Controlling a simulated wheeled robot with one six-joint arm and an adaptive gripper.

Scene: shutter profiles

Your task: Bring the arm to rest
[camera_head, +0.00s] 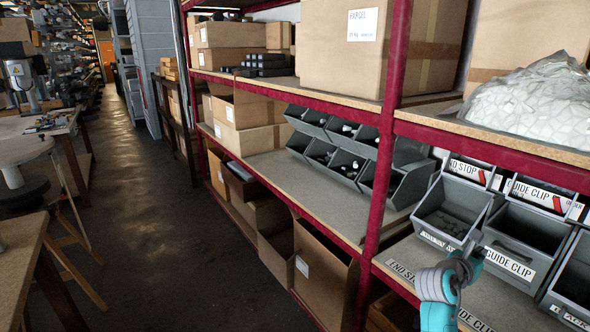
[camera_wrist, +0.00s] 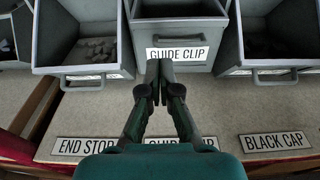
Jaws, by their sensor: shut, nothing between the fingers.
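My gripper (camera_wrist: 160,72) is shut and empty in the wrist view, its fingertips together in front of the label of the middle bin. In the head view my gripper (camera_head: 468,254) is at the lower right, by the front of the grey bins. The guide clip bin (camera_wrist: 181,66) is straight ahead; its inside is dark. The end stop bin (camera_wrist: 95,72) is on the left, with several small grey parts (camera_wrist: 92,49) in it. The black cap bin (camera_wrist: 270,78) is on the right, its inside too dark to read. I cannot tell whether my fingertips touch the middle bin.
The bins stand on a shelf (camera_head: 403,262) with a red upright (camera_head: 382,150). Shelf-edge labels read END STOP (camera_wrist: 85,146) and BLACK CAP (camera_wrist: 274,140); my gripper partly covers the middle one. A bag of white pieces (camera_head: 535,100) lies above. The aisle floor (camera_head: 150,230) is clear.

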